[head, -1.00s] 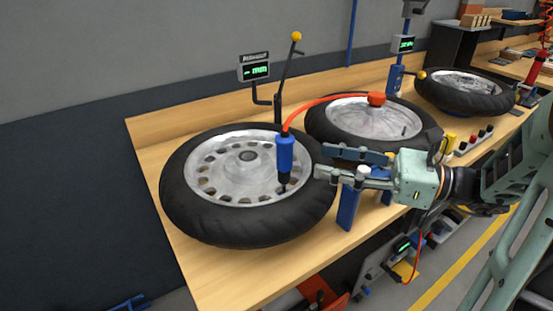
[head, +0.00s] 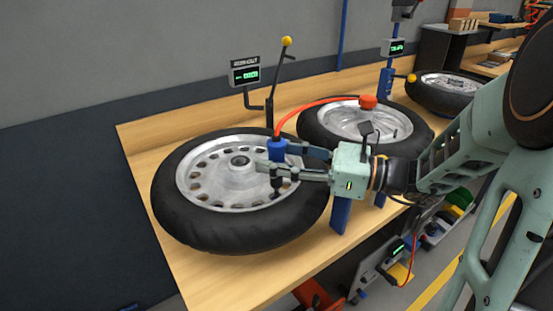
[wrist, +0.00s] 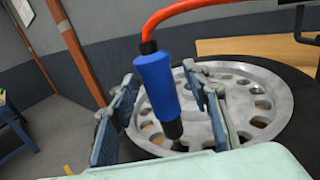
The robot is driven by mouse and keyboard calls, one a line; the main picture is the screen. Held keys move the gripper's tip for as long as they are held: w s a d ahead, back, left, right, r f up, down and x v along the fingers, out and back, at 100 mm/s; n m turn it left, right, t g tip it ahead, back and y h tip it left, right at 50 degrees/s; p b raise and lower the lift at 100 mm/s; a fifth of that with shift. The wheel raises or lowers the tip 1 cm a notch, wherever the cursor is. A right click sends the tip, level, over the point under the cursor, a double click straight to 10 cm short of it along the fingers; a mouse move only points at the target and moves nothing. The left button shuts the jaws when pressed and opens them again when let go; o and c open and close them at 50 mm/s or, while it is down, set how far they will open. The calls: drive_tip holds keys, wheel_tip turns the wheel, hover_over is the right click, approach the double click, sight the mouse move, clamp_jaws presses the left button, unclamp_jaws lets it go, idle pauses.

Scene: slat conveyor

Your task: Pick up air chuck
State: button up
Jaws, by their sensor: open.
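The air chuck (head: 278,149) is a blue cylinder with a black nozzle and a red hose from its top. It stands upright at the right side of the nearest wheel's rim. In the wrist view the air chuck (wrist: 157,86) is between the two finger pads, with gaps on both sides. My gripper (head: 276,158) is open around it, and its fingers hide part of the blue body in the head view. In the wrist view my gripper (wrist: 160,100) shows both pads. The nearest wheel (head: 165,200) lies flat on the wooden bench.
The red hose (head: 310,107) runs to a red cap on the second wheel (head: 415,127). A post with a yellow knob (head: 286,41) and a display (head: 244,73) stand behind the nearest wheel. A third wheel (head: 440,98) lies farther right. Bare bench (head: 205,278) shows in front.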

drive_tip(key=c, duration=1.2)
clamp_jaws()
drive_tip(key=shift+r, duration=0.15)
